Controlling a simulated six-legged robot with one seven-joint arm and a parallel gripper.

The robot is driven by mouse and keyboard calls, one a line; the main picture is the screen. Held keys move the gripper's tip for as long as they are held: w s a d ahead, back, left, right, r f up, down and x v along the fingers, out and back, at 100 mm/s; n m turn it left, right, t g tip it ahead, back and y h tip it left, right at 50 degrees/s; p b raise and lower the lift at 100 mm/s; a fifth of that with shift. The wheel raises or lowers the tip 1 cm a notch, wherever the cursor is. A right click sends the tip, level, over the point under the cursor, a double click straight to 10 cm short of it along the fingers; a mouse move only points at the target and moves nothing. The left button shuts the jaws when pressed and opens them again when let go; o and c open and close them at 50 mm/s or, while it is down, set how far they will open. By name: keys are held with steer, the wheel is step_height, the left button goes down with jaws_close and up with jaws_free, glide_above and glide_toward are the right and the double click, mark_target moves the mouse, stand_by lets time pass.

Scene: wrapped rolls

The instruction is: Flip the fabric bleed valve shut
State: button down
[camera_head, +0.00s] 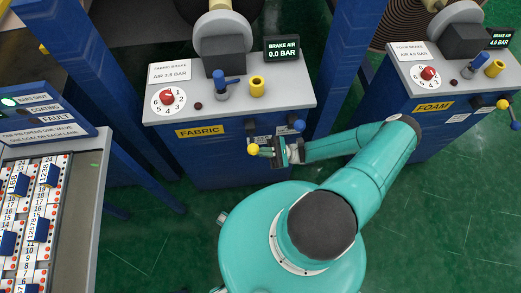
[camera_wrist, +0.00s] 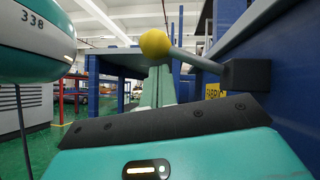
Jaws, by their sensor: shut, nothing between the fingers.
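The FABRIC cabinet (camera_head: 235,158) is blue with a grey top and a yellow FABRIC label. A lever with a yellow ball (camera_head: 253,149) sticks out from its front, below the top edge. In the wrist view the yellow ball (camera_wrist: 155,42) sits on a grey rod running left from a black block (camera_wrist: 245,74) on the blue wall. My gripper (camera_head: 279,151) is shut and empty in front of the cabinet, close to this lever. It partly hides the lever; I cannot tell whether they touch. In the wrist view my fingers (camera_wrist: 158,86) show just below the ball.
The FABRIC brake air display (camera_head: 282,50) reads 0.0 BAR. The FOAM cabinet (camera_head: 433,107) stands at right. A numbered panel (camera_head: 28,225) is at left. Green floor is clear at lower right.

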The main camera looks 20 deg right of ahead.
steer(key=shift+a+r, duration=0.1)
steer(key=shift+r, duration=0.25)
steer(key=shift+r+m+t, duration=0.35)
steer(key=shift+m+t, duration=0.45)
steer(key=shift+m, duration=0.2)
steer(key=shift+w+d+r+m+t+h, duration=0.15)
steer(key=shift+r+m+t+h, duration=0.65)
steer(key=shift+m+t, duration=1.05)
steer(key=shift+w+r+m+t+h, duration=0.25)
steer(key=shift+r+m+t+h, duration=0.75)
steer(key=shift+m, duration=1.5)
steer(key=shift+w+d+r+m+t+h, duration=0.15)
steer(key=shift+r+m+t+h, duration=0.45)
steer(key=shift+m+t, duration=1.35)
steer(key=shift+w+h, duration=0.1)
steer(key=shift+h, duration=0.2)
steer(key=a+f+v, duration=0.2)
steer(key=v, duration=1.1)
steer(key=shift+f, duration=0.25)
